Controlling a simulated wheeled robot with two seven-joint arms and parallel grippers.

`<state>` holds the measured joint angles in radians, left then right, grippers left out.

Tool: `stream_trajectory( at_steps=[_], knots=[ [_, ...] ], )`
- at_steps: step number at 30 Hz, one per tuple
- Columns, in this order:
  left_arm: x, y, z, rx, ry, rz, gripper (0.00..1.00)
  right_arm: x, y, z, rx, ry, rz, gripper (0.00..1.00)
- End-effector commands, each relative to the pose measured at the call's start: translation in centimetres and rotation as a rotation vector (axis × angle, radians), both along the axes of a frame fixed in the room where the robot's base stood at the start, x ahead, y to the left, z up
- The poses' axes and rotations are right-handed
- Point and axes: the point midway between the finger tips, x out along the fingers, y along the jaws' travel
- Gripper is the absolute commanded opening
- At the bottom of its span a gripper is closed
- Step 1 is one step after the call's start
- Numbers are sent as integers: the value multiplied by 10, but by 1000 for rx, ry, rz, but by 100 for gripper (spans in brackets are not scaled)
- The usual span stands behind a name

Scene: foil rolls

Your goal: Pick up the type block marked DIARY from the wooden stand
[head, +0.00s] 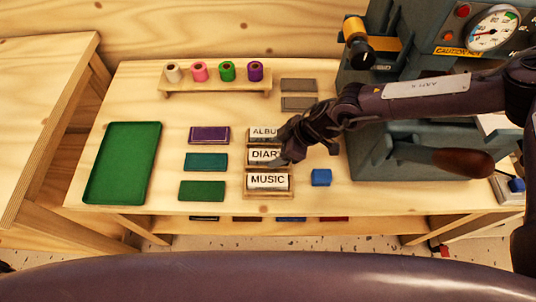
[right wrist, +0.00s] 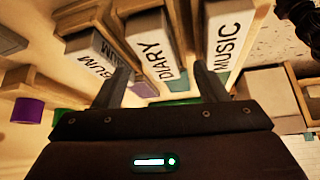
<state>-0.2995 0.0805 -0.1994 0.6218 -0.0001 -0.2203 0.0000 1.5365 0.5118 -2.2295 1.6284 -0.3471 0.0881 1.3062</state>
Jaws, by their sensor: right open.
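The DIARY type block (head: 262,156) is a white-faced block lying in the middle of the wooden stand (head: 268,195), between the ALBUM block (head: 262,133) and the MUSIC block (head: 268,181). My right gripper (head: 283,158) is over the right end of the DIARY block and hides part of it. In the right wrist view, the open fingers (right wrist: 165,82) stand on either side of the DIARY block (right wrist: 152,45), one towards the ALBUM block (right wrist: 97,55) and one towards the MUSIC block (right wrist: 230,35). Whether they touch it I cannot tell. My left gripper is not in view.
A grey-green press (head: 400,150) stands at the right. A green tray (head: 122,160) and several coloured flat pieces lie left. Foil rolls stand on a wooden rack (head: 215,86) at the back.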

Motion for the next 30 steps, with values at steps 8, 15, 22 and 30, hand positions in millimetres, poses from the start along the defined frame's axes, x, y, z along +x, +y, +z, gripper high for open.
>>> stream_trajectory(
  at_steps=[8,15,22,30],
  knots=[
    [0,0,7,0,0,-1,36,3,19,-26,-1,3,2,66],
    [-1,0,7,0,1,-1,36,4,20,-28,0,1,0,66],
    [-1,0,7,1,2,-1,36,4,20,-28,0,1,0,40],
    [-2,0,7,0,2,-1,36,4,20,-27,2,1,0,6]
  ],
)
